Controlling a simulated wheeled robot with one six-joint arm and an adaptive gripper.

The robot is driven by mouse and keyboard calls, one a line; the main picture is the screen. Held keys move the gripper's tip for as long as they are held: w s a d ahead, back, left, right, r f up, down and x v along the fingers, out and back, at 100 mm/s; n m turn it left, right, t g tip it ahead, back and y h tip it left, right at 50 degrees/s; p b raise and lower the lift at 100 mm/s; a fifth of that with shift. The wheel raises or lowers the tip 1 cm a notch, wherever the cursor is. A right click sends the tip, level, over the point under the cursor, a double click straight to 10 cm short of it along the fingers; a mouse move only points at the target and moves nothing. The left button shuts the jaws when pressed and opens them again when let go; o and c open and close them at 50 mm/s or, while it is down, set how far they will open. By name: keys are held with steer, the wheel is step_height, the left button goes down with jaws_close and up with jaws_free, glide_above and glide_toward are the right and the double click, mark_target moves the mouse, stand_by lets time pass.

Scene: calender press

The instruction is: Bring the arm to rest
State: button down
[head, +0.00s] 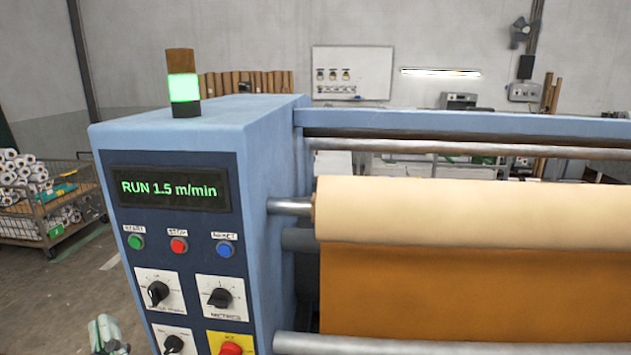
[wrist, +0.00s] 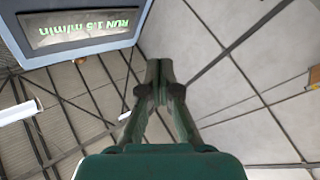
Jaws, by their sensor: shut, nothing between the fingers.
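My gripper (wrist: 159,75) is shut and empty in the wrist view, its two fingers together at the tips. Beyond it are the wall and the ceiling or floor lines, with nothing touching it. In the head view a small part of my gripper or arm (head: 106,335) shows at the bottom edge, left of the blue control cabinet (head: 270,160). The cabinet's display (head: 170,189) reads "RUN 1.5 m/min" and shows upside down in the wrist view (wrist: 85,27). The green lamp (head: 183,88) on top is lit.
The press has a cream roll (head: 470,212) over an orange-brown sheet (head: 470,290) at the right. The panel carries buttons, dials and a red stop knob (head: 231,349). A wire cart (head: 45,235) with rolls stands at the far left. Floor is open between cart and cabinet.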

steer(key=s+d+f+m+h, duration=0.2)
steer(key=d+f+h, duration=0.1)
steer(key=d+f, duration=1)
steer(key=s+d+f+m+h, duration=0.1)
steer(key=d+f+m+h, duration=0.15)
steer(key=d+f, duration=1.05)
steer(key=s+d+f+m+h, duration=0.2)
steer(key=s+d+m, duration=0.1)
steer(key=s+d, duration=0.3)
steer(key=s+d+f+m+g+h, duration=0.1)
steer(key=s+d+f+m+h, duration=0.1)
steer(key=s+d, duration=0.4)
steer(key=s+d+f+m+h, duration=0.2)
steer(key=s+d, duration=0.5)
steer(key=s, duration=0.7)
steer(key=shift+f+m+g+h, duration=0.4)
steer(key=shift+m+h, duration=0.45)
steer(key=shift+h, duration=0.1)
steer(key=shift+s, duration=0.1)
